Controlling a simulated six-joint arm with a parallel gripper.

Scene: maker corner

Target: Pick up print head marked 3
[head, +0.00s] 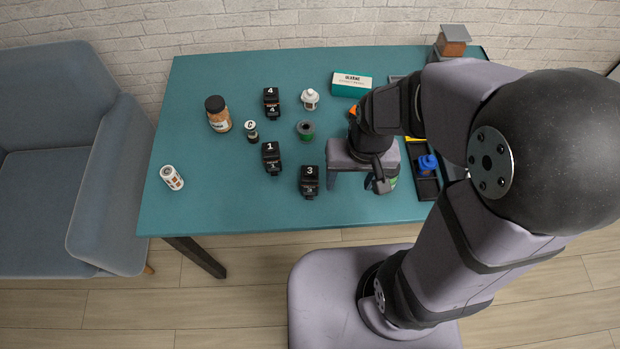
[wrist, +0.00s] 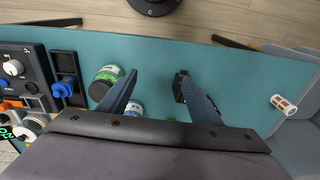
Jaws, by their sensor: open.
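The black print head marked 3 (head: 310,182) stands on the teal table near its front edge in the head view. My gripper (head: 356,186) is open, to the right of it, with the fingers pointing down. In the wrist view my gripper (wrist: 158,80) has its fingers spread, and a black block (wrist: 180,86), likely this print head, shows partly hidden behind the right finger. Two similar black heads stand further back, one marked 1 (head: 271,157) and one marked 4 (head: 271,103). Nothing is held.
A green spool (head: 305,129) and a small bottle marked C (head: 250,132) stand behind. A white-orange cylinder (head: 171,177) is far left. Front-left table is clear.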

